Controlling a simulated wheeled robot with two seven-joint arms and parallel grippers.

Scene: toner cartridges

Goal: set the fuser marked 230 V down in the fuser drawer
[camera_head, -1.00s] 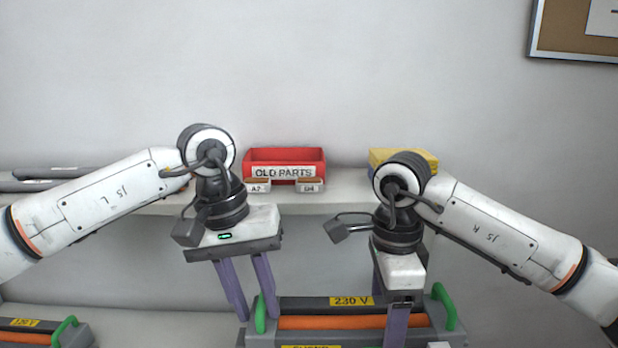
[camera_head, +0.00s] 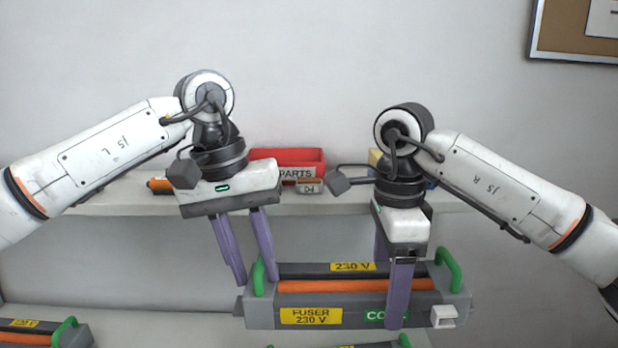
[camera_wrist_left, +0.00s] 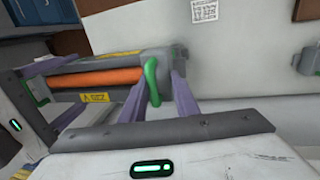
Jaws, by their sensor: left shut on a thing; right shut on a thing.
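The fuser (camera_head: 350,311) is a long grey unit with an orange roller, green end handles and yellow 230 V labels. It hangs roughly level between my grippers in the head view. My left gripper (camera_head: 253,280) is shut on the fuser at its left green handle. My right gripper (camera_head: 397,325) is shut on it towards its right end. The left wrist view shows the fuser (camera_wrist_left: 68,97), with its green handle (camera_wrist_left: 152,80) between the fingers of my left gripper (camera_wrist_left: 160,88). I cannot make out the fuser drawer.
Another fuser (camera_head: 32,336) with a yellow label lies at the lower left. A green-handled part (camera_head: 404,341) shows just below the held fuser. A wall shelf (camera_head: 340,205) behind carries a red OLD PARTS bin (camera_head: 300,157) and a yellow item, partly behind my arms.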

